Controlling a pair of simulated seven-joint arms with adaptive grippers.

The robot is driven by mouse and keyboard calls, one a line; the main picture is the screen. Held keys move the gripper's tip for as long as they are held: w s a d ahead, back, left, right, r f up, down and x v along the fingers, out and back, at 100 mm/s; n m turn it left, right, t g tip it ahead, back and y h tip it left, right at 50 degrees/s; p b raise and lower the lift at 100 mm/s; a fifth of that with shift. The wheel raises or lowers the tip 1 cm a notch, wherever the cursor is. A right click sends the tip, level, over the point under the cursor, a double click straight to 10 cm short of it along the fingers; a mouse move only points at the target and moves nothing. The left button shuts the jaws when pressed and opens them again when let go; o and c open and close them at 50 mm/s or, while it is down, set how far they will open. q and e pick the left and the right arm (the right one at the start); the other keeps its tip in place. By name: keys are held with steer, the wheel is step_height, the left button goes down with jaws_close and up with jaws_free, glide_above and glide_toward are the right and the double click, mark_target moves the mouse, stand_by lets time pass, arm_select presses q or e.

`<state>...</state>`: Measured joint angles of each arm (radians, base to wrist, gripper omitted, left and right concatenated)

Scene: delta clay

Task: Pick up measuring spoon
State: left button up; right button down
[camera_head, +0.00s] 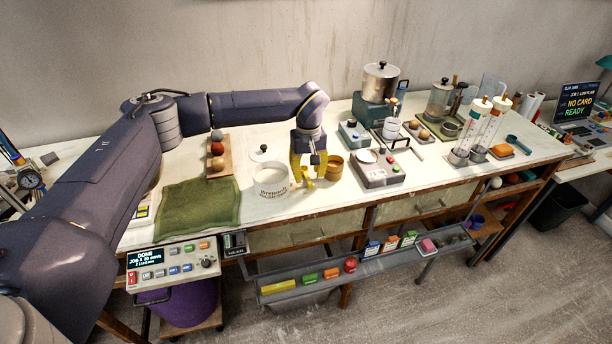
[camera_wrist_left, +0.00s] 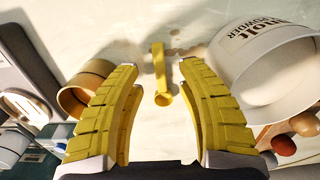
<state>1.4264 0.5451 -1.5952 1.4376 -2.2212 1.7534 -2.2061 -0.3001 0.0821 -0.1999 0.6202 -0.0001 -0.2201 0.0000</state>
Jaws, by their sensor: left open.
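The yellow measuring spoon (camera_wrist_left: 159,75) lies on the white tabletop in the left wrist view, its handle pointing up the picture and its small round bowl toward me. It shows small in the head view (camera_head: 307,183) beneath my left gripper. My left gripper (camera_head: 305,178) points down over the bench with its yellow fingers spread. In the left wrist view the spoon appears between the open fingers (camera_wrist_left: 160,85), not visibly touching either. My right gripper is not in view.
A white lettered tub (camera_head: 270,182) stands close to the left of the gripper, and a tan cup (camera_head: 333,167) close to its right. A grey device (camera_head: 376,172) with buttons sits farther right. A green cloth (camera_head: 198,207) lies at the left.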

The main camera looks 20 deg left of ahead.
mark_target(307, 177)
arm_select(q)
steer(key=shift+f, duration=1.3)
jaws_close()
